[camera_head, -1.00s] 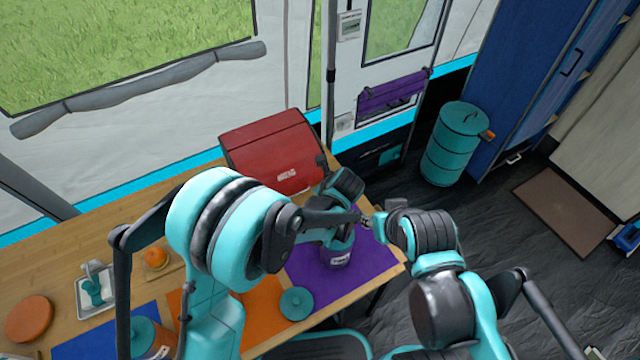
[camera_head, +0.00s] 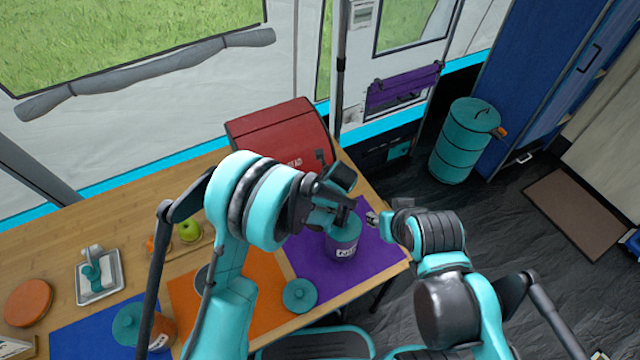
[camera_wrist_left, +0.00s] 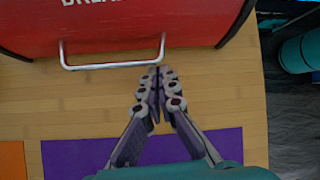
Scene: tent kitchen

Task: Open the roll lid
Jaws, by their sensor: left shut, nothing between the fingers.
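The red bread box (camera_head: 275,135) stands at the back of the table, and its roll lid is down. In the left wrist view the red lid front (camera_wrist_left: 110,25) fills the top, with a metal bar handle (camera_wrist_left: 110,65) along its lower edge. My left gripper (camera_wrist_left: 158,72) is shut and empty. Its fingertips are just below the handle's right end in that view; I cannot tell whether they touch it. In the head view my left wrist hides most of that gripper. My right gripper (camera_head: 371,218) is right of the purple jar, too small to judge its jaws.
A teal lid (camera_head: 300,295) lies near an orange mat (camera_head: 255,318). Bare table lies before the box.

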